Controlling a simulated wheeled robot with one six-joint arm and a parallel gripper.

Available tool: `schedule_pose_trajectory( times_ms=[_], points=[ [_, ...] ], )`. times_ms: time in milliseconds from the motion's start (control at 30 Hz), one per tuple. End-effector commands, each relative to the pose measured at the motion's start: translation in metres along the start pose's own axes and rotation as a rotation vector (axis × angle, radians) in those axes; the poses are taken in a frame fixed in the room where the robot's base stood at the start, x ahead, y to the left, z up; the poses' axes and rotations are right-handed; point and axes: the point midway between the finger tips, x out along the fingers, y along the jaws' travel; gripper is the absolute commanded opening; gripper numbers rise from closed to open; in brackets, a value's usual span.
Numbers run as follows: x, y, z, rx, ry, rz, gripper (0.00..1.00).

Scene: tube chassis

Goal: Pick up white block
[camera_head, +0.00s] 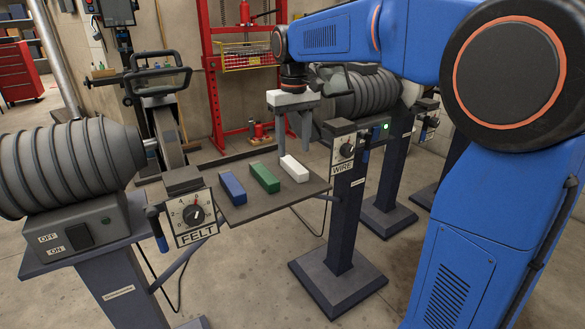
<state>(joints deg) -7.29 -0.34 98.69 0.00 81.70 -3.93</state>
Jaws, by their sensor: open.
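The white block (294,168) lies on a small dark shelf (244,214), at the right of a row of three blocks. A green block (265,177) lies in the middle and a blue block (232,188) at the left. My gripper (294,142) hangs above and behind the white block, pointing down, with its fingers open and nothing between them. A gap seems to separate the fingertips from the white block, but its size is hard to judge from this view.
The shelf sits between a grinder with a FELT dial (194,216) at the left and a WIRE dial post (343,195) at the right. A red press frame (207,75) stands behind. Open concrete floor (250,275) shows in front.

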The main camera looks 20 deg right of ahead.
Motion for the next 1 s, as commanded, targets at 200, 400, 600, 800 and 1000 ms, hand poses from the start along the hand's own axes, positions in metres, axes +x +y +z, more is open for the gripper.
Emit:
schedule_pose_trajectory(
  times_ms=[200,400,600,800,1000],
  points=[
    [0.016,0.000,0.003,0.000,-0.001,0.000,0.48],
    [0.043,-0.001,0.005,0.000,-0.001,0.000,0.48],
    [0.054,-0.001,0.005,0.000,0.001,0.000,0.48],
    [0.054,-0.001,0.005,0.000,0.001,0.000,0.46],
    [0.054,-0.001,0.005,0.000,0.001,0.000,0.04]
  ],
)
